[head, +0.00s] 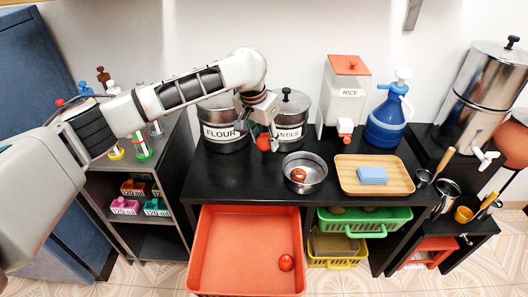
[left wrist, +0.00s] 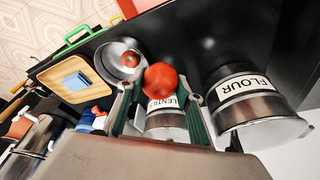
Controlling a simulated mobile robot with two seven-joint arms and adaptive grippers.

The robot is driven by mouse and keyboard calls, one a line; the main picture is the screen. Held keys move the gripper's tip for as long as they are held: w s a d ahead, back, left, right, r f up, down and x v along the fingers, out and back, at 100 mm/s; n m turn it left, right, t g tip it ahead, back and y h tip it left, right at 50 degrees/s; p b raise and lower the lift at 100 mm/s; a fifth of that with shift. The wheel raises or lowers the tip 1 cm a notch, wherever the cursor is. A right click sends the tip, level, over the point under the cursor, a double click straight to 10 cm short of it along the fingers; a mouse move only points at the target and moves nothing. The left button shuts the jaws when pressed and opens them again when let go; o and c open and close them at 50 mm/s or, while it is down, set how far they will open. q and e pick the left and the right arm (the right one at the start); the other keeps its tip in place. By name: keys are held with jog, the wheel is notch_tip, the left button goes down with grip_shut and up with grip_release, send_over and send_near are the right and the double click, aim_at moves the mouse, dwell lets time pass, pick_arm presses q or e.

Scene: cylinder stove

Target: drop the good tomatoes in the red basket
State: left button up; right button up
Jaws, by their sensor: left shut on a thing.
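My left gripper (head: 264,134) is shut on a red tomato (head: 263,143), held above the black counter in front of the lentils canister. The left wrist view shows this tomato (left wrist: 160,80) between the two fingers. A second tomato (head: 298,175) lies in the metal bowl (head: 318,184) on the counter, to the right of my gripper. The red basket (head: 232,245) is below the counter's front edge, open at the top. One tomato (head: 286,262) lies in it, near its right side. My right gripper is in neither view.
The flour canister (head: 218,133) and lentils canister (head: 293,105) stand behind my gripper. A wooden tray (head: 348,183) with a blue sponge (head: 372,175) is right of the bowl. Green (head: 364,226) and yellow (head: 350,262) baskets sit on shelves below. The counter left of the bowl is clear.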

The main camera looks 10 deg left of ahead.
pick_arm(q)
jog(key=shift+r, duration=1.15)
